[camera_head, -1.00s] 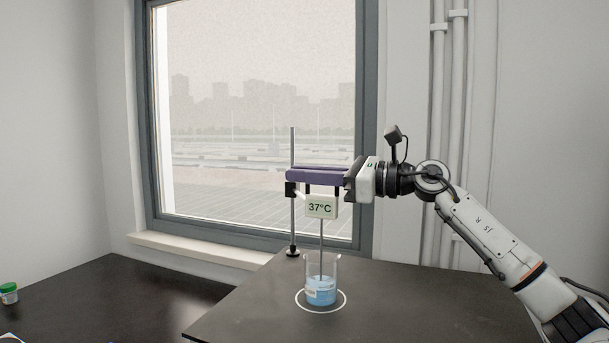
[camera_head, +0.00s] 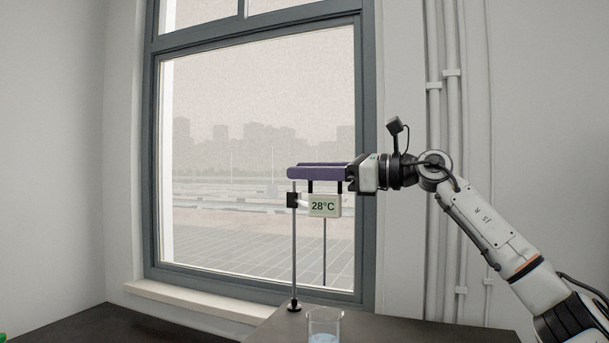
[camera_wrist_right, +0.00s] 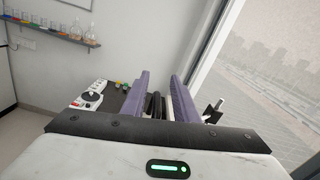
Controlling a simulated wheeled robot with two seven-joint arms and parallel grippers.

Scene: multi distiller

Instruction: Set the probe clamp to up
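The probe clamp is a black block (camera_head: 292,200) on an upright metal rod (camera_head: 294,255), near the rod's top. A white display box (camera_head: 324,206) reading 28°C sits beside the block, with a thin probe (camera_head: 324,255) hanging from it. The probe's tip is above the beaker (camera_head: 325,326), clear of its rim. My right gripper (camera_head: 318,172) has its purple fingers around dark upright posts above the box. My left gripper is out of view.
The beaker with blue liquid stands on a dark table (camera_head: 400,329), cut by the bottom edge. A window (camera_head: 255,150) is behind the rod. The wrist view shows a white device with a knob (camera_wrist_right: 90,98) and a shelf of flasks (camera_wrist_right: 60,38).

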